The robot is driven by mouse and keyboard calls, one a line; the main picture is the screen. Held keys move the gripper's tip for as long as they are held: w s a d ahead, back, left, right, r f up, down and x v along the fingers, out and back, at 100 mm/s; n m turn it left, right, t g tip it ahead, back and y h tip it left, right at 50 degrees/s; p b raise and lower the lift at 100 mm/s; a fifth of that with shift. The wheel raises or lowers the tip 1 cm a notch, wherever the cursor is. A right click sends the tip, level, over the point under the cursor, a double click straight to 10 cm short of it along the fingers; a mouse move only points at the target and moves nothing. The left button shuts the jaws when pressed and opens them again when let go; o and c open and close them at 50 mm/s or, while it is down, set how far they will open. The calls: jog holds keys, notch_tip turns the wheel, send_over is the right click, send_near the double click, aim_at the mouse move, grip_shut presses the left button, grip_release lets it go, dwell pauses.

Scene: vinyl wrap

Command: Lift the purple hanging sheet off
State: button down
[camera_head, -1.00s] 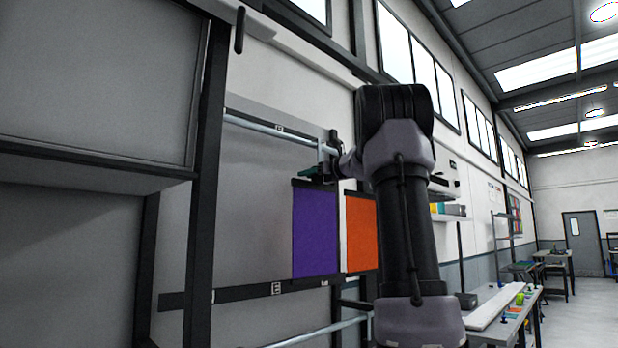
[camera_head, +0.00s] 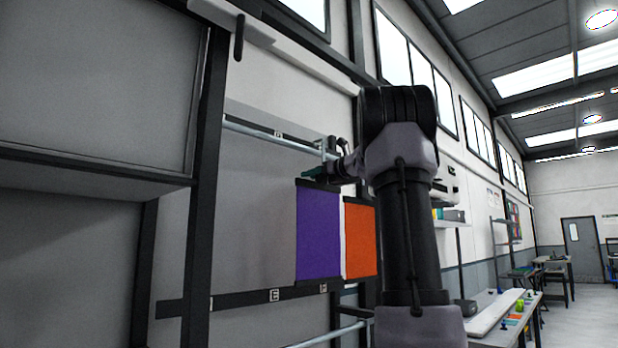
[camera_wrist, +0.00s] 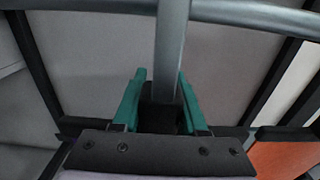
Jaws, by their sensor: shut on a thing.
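The purple sheet (camera_head: 318,234) hangs upright from a dark top bar, left of the orange sheet (camera_head: 360,240), with its top higher than the orange one's. My gripper (camera_head: 318,174) is at the top of the purple sheet.
A grey rail (camera_head: 270,138) runs along the wall above the sheets, with a grey vertical bar (camera_wrist: 172,45) close to my fingers. A dark lettered strip (camera_head: 250,298) lies below. The orange sheet is close on the right. Bare grey panel lies to the left.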

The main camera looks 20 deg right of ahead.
jog(key=v, duration=1)
jog(key=shift+s, duration=0.3)
jog(key=shift+d+r, duration=0.1)
jog(key=shift+d, duration=0.1)
dwell(0.5)
